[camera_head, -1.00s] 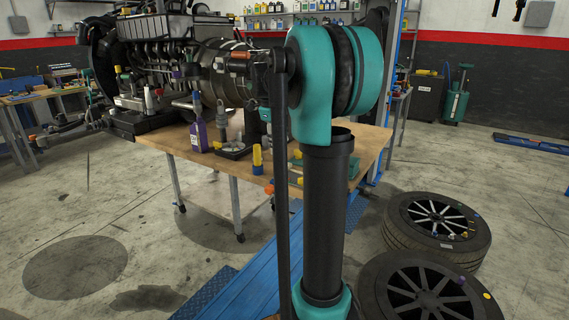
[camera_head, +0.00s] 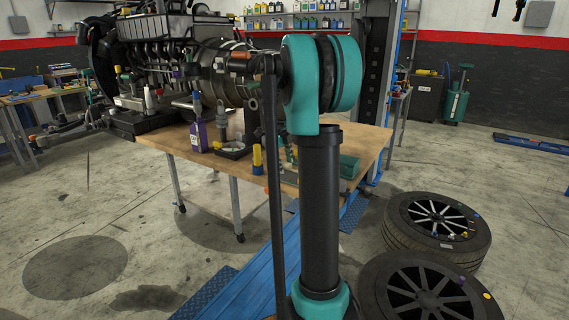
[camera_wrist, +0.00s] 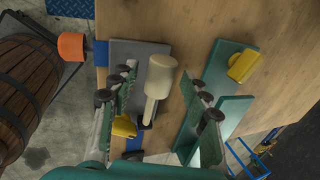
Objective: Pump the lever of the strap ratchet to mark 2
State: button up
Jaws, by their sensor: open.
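A cream lever-like grip (camera_wrist: 160,78) on a narrower stem stands by a grey plate (camera_wrist: 127,52) in the wrist view. A blue strip (camera_wrist: 133,145) shows at the plate's lower end. I take this for the strap ratchet and lever, but cannot be sure. My gripper (camera_wrist: 165,82) is open. Its left finger lies left of the cream grip and its right finger to the right, both apart from it in the picture. Contact and depth are unclear. No mark 2 is readable. In the head view my arm hides most of this area.
A teal plate (camera_wrist: 220,112) with a yellow block (camera_wrist: 243,65) lies right of my gripper. An orange cylinder (camera_wrist: 72,46) sticks out at the table edge, near a brown barrel-like body (camera_wrist: 28,85). The wooden table (camera_head: 375,145) also bears a purple bottle (camera_head: 198,134). Tyres (camera_head: 436,222) lie right.

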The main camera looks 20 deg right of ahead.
grip_shut()
jog(key=shift+r, duration=0.15)
jog(key=r+t+y, duration=0.1)
jog(key=s+d+r+t, duration=0.1)
jog(key=s+r+t+y, duration=0.1)
jog(key=shift+d+r+m+t+y, duration=0.3)
jog(key=shift+m, duration=0.1)
jog(key=shift+s+d+r+t+y, duration=0.5)
jog(key=shift+s+r+t+y, duration=0.15)
jog(key=shift+t, duration=0.35)
jog(key=shift+s+d+r+m+t+y, duration=0.45)
jog(key=shift+s+r+t+y, duration=0.2)
jog(key=shift+t, duration=0.25)
grip_release()
